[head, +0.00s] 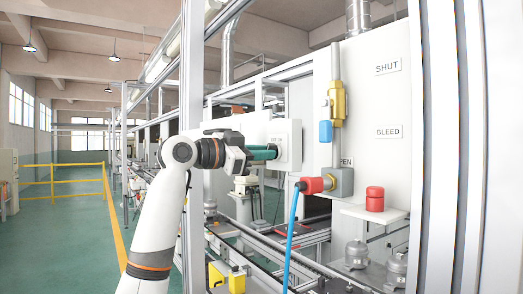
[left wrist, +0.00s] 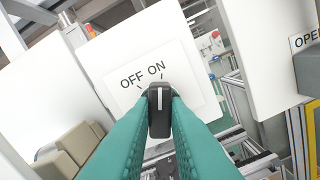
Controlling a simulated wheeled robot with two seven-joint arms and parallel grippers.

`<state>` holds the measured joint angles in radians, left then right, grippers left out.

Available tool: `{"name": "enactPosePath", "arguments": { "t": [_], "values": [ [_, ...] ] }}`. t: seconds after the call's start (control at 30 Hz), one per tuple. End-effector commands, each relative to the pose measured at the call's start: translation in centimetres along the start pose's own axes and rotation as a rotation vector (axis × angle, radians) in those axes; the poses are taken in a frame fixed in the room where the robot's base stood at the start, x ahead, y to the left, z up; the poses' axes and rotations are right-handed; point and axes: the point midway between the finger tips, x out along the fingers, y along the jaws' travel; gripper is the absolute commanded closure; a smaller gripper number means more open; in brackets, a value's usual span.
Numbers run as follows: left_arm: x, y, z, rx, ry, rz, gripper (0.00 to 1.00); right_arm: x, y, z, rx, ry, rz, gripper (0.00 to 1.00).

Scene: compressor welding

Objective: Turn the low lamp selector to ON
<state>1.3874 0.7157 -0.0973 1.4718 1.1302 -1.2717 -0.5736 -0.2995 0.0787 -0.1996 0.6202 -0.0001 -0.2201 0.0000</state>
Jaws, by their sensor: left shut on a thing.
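The low lamp selector is a black knob (left wrist: 160,112) with a white line, on a white plate (left wrist: 192,88) marked OFF and ON. My left gripper (left wrist: 160,118) is shut on the knob, with one teal finger on each side. In the left wrist view the white line points straight up, closer to the ON mark than to the OFF mark; whether it is fully at ON I cannot tell. In the head view my left gripper (head: 276,152) reaches the white selector box (head: 295,140), and the fingers hide the knob. My right gripper is not in view.
A conveyor with metal compressors (head: 357,254) runs below. Beige blocks (left wrist: 80,145) show at lower left.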

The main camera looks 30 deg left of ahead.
Motion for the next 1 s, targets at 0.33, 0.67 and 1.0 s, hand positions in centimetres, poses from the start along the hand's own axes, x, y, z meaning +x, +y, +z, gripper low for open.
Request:
{"name": "enactPosePath", "arguments": {
  "t": [0.33,0.67,1.0],
  "values": [
    [-0.04,0.05,0.06,0.069,-0.002,0.001,1.0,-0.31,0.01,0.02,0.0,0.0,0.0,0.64],
    [-0.04,0.04,0.06,0.07,-0.002,0.001,1.0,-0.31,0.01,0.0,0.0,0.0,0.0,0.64],
    [-0.02,0.02,0.04,0.069,-0.002,0.001,0.64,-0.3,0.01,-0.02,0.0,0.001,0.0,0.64]
  ]
}}
